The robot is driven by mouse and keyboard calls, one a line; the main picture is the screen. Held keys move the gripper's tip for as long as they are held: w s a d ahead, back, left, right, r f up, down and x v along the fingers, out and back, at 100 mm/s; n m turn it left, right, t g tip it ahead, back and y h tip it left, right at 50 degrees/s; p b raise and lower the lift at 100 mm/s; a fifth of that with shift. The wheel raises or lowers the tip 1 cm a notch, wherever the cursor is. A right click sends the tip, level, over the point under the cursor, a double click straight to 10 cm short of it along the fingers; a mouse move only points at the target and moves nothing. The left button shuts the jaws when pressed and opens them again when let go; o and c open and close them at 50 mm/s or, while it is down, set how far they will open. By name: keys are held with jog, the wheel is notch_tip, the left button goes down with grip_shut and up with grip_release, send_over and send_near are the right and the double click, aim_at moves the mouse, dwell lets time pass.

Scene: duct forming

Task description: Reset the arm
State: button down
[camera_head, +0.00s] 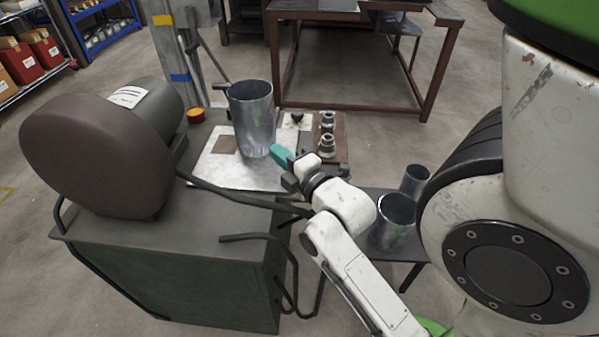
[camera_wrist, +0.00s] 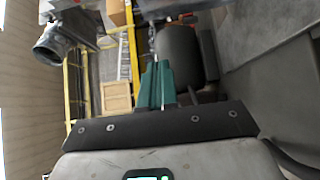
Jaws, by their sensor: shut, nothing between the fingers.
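My gripper (camera_head: 281,155) is at the end of my white arm, over the near right part of the work surface. Its teal fingers look shut and empty in the wrist view (camera_wrist: 157,86). In the head view the fingers are close to the lower right side of an upright metal duct cylinder (camera_head: 252,118). I cannot tell whether they touch it. The cylinder stands on a light plate (camera_head: 215,172) on the machine's top.
A machine with a brown round cover (camera_head: 92,157) stands at the left on a green cabinet (camera_head: 150,275). Metal fittings (camera_head: 327,135) sit right of the cylinder. Two more metal cylinders, a nearer one (camera_head: 392,222) and a farther one (camera_head: 414,181), stand at the right. A brown-framed table (camera_head: 360,105) is behind.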

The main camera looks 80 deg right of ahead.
jog(key=v, duration=0.6)
jog(key=shift+s+a+b, duration=0.2)
jog(key=shift+s+b, duration=0.05)
jog(key=shift+b, duration=0.15)
